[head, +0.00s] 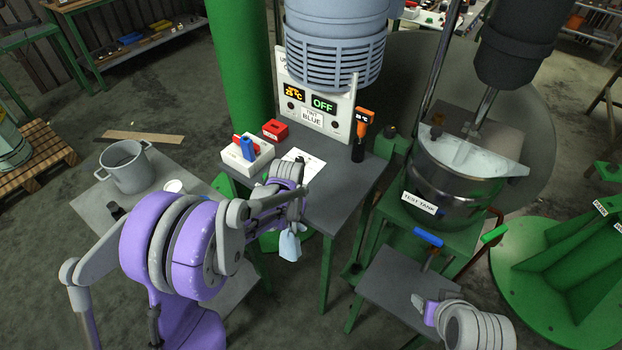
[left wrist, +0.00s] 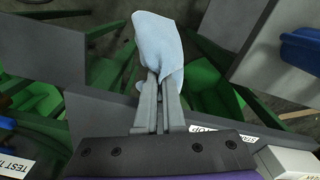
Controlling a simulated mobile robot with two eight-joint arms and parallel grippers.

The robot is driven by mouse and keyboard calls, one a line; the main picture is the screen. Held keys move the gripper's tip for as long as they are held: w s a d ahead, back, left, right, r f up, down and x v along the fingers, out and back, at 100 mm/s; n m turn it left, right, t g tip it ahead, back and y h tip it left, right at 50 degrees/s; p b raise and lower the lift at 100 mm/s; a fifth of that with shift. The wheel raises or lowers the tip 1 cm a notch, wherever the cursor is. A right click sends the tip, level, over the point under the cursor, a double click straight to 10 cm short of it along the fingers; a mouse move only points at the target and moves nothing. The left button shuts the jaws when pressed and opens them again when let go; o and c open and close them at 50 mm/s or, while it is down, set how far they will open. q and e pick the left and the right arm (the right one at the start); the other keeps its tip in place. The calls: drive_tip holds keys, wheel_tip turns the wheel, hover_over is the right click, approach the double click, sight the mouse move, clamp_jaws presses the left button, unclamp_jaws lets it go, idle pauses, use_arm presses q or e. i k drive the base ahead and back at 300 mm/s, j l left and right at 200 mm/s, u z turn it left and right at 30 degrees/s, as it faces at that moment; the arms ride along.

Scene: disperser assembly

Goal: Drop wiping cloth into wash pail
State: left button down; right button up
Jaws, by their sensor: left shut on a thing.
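The wiping cloth (head: 290,246) is pale blue and hangs from my left gripper (head: 295,224). It also shows in the left wrist view (left wrist: 160,42), draped over the tips of the shut fingers (left wrist: 159,92). The gripper holds it in the air near the front of the grey bench. The wash pail appears to be the grey metal pot with handles (head: 125,170) on the low table at the left. The cloth is well to the right of it and apart from it. My right gripper (head: 424,308) is at the lower right, and its fingers are too unclear to judge.
The grey bench (head: 345,190) carries a white holder with red and blue items (head: 246,155), a red block (head: 275,129) and a paper sheet. The test tank (head: 455,185) stands to its right. A white round item (head: 173,186) and a dark item (head: 116,210) lie near the pail.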

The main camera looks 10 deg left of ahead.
sight(126, 161)
drive_tip(key=k, duration=0.4)
drive_tip(key=i+u, duration=0.1)
drive_tip(key=i, duration=0.3)
drive_tip(key=u, duration=1.75)
